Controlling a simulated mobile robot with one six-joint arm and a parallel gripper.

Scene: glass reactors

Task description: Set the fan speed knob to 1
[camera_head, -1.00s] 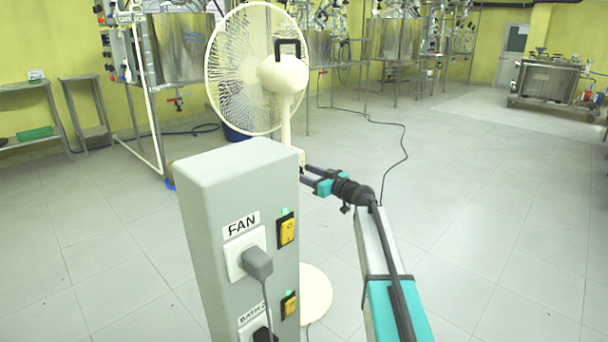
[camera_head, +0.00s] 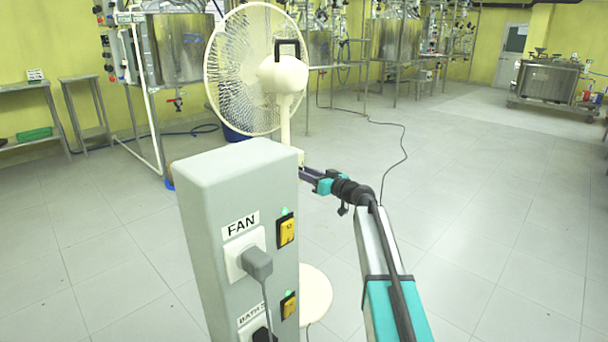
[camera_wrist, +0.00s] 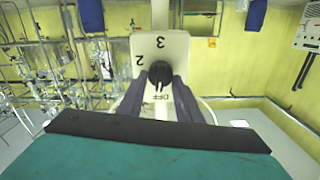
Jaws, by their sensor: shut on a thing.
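The fan speed knob (camera_wrist: 159,73) is small and dark and sits on the cream control box (camera_wrist: 176,47) of the fan in the wrist view. The marks 2, 3 and OFF show around it; a 1 is not visible. My gripper (camera_wrist: 160,80) has its two dark fingers shut on the knob, one on each side. I cannot clearly tell which mark the knob points at. In the head view my gripper (camera_head: 304,172) reaches to the fan stand (camera_head: 286,118), its tips partly behind the grey post; the knob is hidden there.
The grey post (camera_head: 238,165) with a FAN label, plugs and yellow switches stands close left of my gripper. The fan's wire cage (camera_head: 238,75) is above. A black cable (camera_head: 404,140) lies on the floor behind.

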